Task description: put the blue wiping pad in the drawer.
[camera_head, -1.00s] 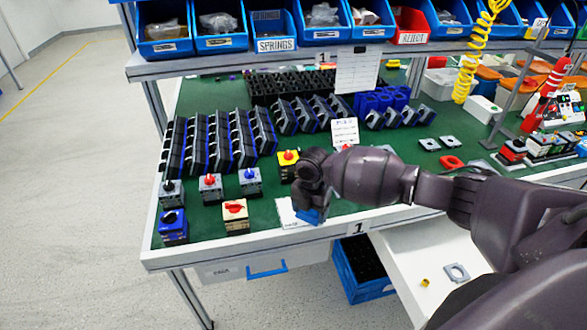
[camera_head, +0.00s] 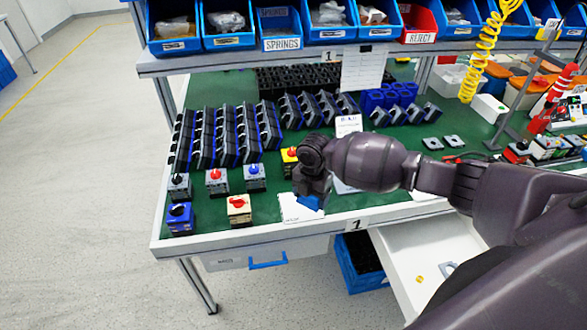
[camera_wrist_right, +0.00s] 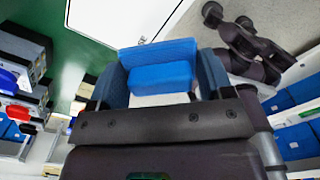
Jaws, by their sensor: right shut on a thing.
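My right gripper (camera_head: 312,193) is shut on the blue wiping pad (camera_head: 310,203), over the front edge area of the green bench top. In the right wrist view the pad (camera_wrist_right: 160,76) sits between the two fingers. In the head view my gripper hides most of the pad. My left gripper cannot be made out.
Switches stand left of my right gripper, including a red-knobbed one (camera_head: 239,209) and a blue one (camera_head: 180,218). A white sheet (camera_head: 298,209) lies near the pad. A blue crate (camera_head: 352,275) is below the bench.

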